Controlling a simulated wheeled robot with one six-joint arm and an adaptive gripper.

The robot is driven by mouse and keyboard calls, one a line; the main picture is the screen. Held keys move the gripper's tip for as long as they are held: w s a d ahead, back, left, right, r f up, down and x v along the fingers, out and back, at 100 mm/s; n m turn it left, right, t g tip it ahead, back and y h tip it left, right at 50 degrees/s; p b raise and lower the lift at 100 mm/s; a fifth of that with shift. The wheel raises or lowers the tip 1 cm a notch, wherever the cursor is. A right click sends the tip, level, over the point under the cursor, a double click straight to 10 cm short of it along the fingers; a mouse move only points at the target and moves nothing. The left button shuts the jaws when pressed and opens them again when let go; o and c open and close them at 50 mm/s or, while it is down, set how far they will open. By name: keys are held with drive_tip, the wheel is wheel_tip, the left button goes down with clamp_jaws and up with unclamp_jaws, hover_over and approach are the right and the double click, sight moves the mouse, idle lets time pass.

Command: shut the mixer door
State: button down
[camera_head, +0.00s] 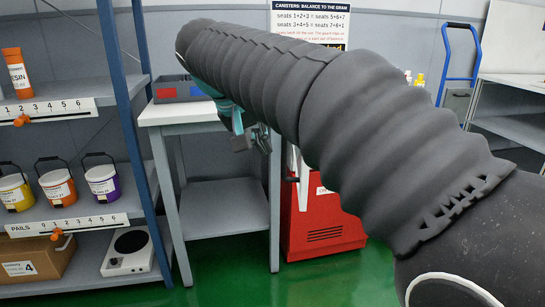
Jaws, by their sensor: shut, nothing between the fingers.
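A red machine (325,222) with dark vent slots low on its front stands on the floor behind my arm; it may be the mixer. A light upright part with a dark handle-like piece (292,180) shows at its left edge. I cannot tell whether this is the door, or whether a door stands open, because my arm covers the machine's upper part. My gripper (254,143) is small and partly hidden under the arm's dark sleeve, left of the red machine and in front of the white-topped table. It is shut and empty. I cannot tell whether it touches anything.
A blue-posted shelf at left holds pails (57,188), an orange resin bottle (17,72), a carton (38,257) and a scale (130,250). A blue hand truck (459,60) stands at back right. Green floor is clear in front.

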drive_tip(key=w+a+r, duration=0.1)
drive_tip(key=a, duration=0.5)
drive_tip(key=w+d+f+b, duration=0.1)
drive_tip(key=w+d+f, duration=0.5)
drive_tip(key=d+f, duration=0.1)
drive_tip(key=shift+d+f+h, duration=0.25)
drive_tip(key=shift+f+h, duration=0.05)
drive_tip(key=shift+h, duration=0.1)
drive_tip(key=shift+s, duration=0.1)
